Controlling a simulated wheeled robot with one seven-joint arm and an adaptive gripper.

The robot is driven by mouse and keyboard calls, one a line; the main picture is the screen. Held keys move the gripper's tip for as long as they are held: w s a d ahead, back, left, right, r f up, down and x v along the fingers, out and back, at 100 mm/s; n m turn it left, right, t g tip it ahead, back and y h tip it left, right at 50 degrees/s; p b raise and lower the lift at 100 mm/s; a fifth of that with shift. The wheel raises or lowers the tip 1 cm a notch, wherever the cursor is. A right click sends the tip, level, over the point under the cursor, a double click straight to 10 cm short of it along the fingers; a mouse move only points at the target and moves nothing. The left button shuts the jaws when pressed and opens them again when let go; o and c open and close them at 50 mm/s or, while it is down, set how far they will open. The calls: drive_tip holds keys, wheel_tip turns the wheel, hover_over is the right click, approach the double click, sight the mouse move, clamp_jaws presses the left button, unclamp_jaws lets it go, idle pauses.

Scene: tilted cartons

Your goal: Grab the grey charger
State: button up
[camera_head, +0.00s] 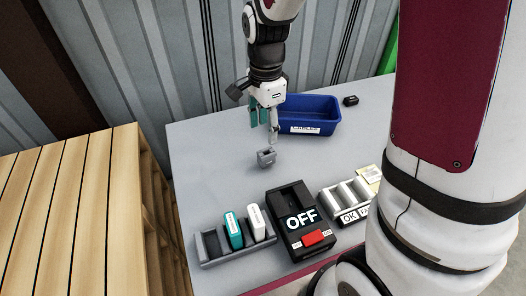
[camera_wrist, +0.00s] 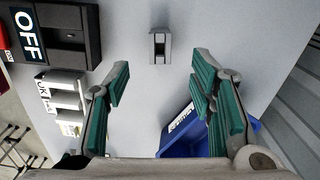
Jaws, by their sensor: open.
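A small grey block with a dark slot, which looks like the grey charger (camera_head: 266,157), stands alone on the table. In the wrist view the grey charger (camera_wrist: 159,47) is at the top centre, in line with the gap between my fingers. My gripper (camera_head: 265,128) is open and empty, pointing down above the table, near the charger and apart from it.
A blue bin (camera_head: 318,113) labelled CABLES stands close behind my gripper. In front are a black OFF box (camera_head: 279,211) with a red switch, a rack (camera_head: 217,262) holding teal and white pieces, and a grey OK rack (camera_head: 331,204). A small black object (camera_head: 350,100) lies at the back right.

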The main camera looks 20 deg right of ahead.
sight(267, 156)
wheel_tip(267, 156, down, 6)
drive_tip(key=shift+f+b, duration=0.1)
drive_tip(key=shift+b, duration=0.3)
drive_tip(key=shift+d+f+b, duration=0.15)
drive_tip(key=shift+f+b, duration=0.1)
drive_tip(key=shift+f, duration=1.1)
drive_tip(key=shift+d+f+b, duration=0.1)
drive_tip(key=shift+f+b, duration=0.1)
drive_tip(key=shift+f, duration=1.1)
drive_tip(key=shift+c, duration=0.2)
clamp_jaws()
